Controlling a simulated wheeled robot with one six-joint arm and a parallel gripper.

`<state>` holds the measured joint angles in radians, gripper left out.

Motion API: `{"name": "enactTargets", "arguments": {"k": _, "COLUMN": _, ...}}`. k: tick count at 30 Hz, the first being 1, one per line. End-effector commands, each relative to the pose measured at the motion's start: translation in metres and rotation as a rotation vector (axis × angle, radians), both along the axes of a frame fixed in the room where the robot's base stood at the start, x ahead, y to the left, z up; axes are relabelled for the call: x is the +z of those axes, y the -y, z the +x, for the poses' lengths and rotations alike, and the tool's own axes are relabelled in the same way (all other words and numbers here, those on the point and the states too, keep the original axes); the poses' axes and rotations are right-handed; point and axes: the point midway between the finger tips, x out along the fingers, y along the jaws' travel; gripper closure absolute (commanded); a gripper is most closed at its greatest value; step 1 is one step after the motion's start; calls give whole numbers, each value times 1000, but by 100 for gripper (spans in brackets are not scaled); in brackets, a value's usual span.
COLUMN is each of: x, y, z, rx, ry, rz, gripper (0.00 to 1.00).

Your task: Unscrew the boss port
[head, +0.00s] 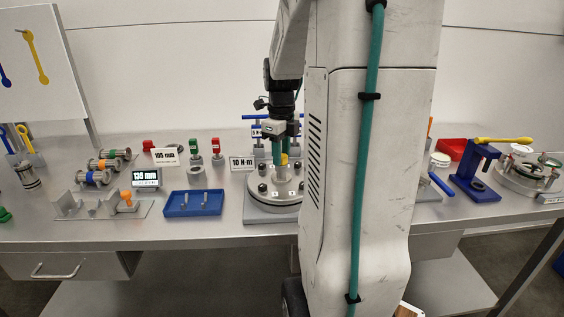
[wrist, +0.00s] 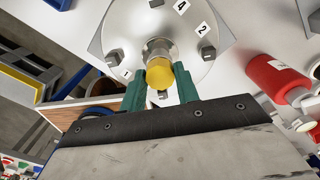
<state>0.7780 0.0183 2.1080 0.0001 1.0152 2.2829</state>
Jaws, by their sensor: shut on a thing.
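The boss port shows in the wrist view as a metal fitting with a yellow cap (wrist: 160,73), at the middle of a round steel flange (wrist: 150,20). Numbered labels and dark bolts ring it. My gripper (wrist: 159,82) has green fingers, one on each side of the yellow cap, and is shut on it. In the head view my gripper (head: 281,153) points down over the flange (head: 262,189), with the yellow cap (head: 284,158) between its fingers. My arm column hides the flange's right part.
A blue tray (head: 193,204) with two pins lies left of the flange. A blue press stand (head: 474,172) and another round flange (head: 528,175) are at right.

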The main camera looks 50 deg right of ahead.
Motion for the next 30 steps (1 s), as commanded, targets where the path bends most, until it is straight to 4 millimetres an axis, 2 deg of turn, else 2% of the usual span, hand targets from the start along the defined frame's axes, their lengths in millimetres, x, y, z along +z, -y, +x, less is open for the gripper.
{"name": "enactTargets", "arguments": {"k": 6, "x": 0, "y": 0, "z": 0, "rx": 264, "ry": 0, "rz": 0, "gripper": 100}}
{"name": "enactTargets", "arguments": {"k": 18, "x": 0, "y": 0, "z": 0, "rx": 331, "ry": 0, "rz": 0, "gripper": 100}}
{"name": "enactTargets", "arguments": {"k": 27, "x": 0, "y": 0, "z": 0, "rx": 699, "ry": 0, "rz": 0, "gripper": 100}}
{"name": "enactTargets", "arguments": {"k": 30, "x": 0, "y": 0, "z": 0, "rx": 748, "ry": 0, "rz": 0, "gripper": 100}}
